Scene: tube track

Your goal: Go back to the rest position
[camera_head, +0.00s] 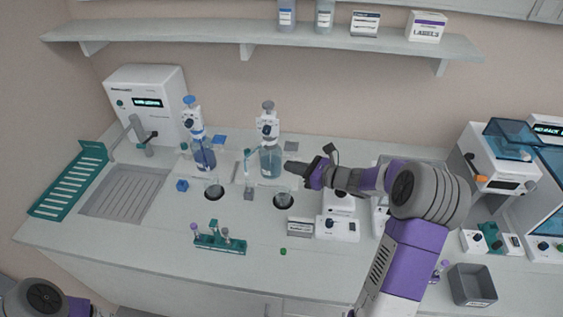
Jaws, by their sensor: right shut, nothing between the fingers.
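My right gripper (297,168) is shut and empty. It reaches in from the right on my purple and grey right arm and hovers over the bench (150,262), just right of the bottle with clear blue liquid (270,161). I cannot tell whether it touches anything there. My left arm shows only as a grey and purple joint at the bottom left corner; its gripper is out of view.
A teal tube rack (220,243) with several tubes and a green cap (283,251) stand at the front. Dispenser bottles, including a darker blue one (204,154), stand behind. A grey bin (472,285) is at right. The front left bench is clear.

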